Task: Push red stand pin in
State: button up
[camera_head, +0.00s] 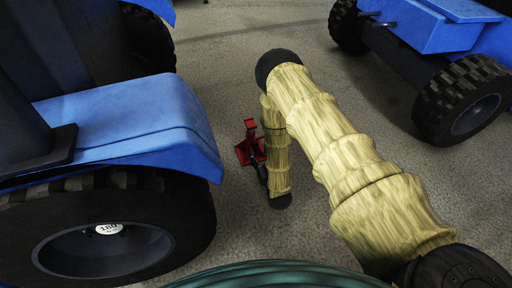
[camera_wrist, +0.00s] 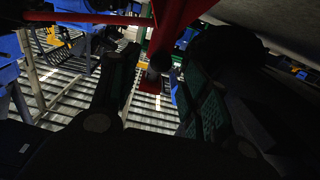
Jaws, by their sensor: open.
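The red stand (camera_head: 247,150) stands on the floor right of the blue vehicle's front wheel, partly covered by my forearm. In the wrist view, a red stand post (camera_wrist: 172,30) comes down from the top. A short dark cylindrical piece with a red end (camera_wrist: 150,87), possibly the pin, shows below it between my fingers. My gripper (camera_wrist: 158,64) is open, one dark green-padded finger on each side of this piece. I cannot tell whether either finger touches it. In the head view my gripper is a small dark shape beside the stand, mostly hidden by the sleeved arm.
A blue vehicle with a large black tyre (camera_head: 110,225) stands close on the left. A second blue vehicle (camera_head: 430,30) stands at the upper right. Grey floor (camera_head: 350,95) is open between them. A green rounded surface (camera_head: 275,275) lies at the bottom edge. The wrist view is dark.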

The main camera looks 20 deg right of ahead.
jog(key=s, duration=0.6)
jog(key=shift+a, duration=0.15)
dwell(0.3)
jog(key=s+a+r+g+p, duration=0.2)
jog(key=s+g+p, duration=0.3)
jog(key=s, duration=0.7)
jog(key=s+a+r+g+y+p, duration=0.1)
jog(key=s+a+r+g+p, duration=0.1)
jog(key=s+g, duration=0.75)
jog(key=s+a+r+g+p, duration=0.2)
jog(key=s+g+p, duration=0.15)
jog(key=s, duration=1.15)
notch_tip(320, 180, up, 38)
jog(key=p, duration=3.8)
jog(key=shift+s, duration=0.25)
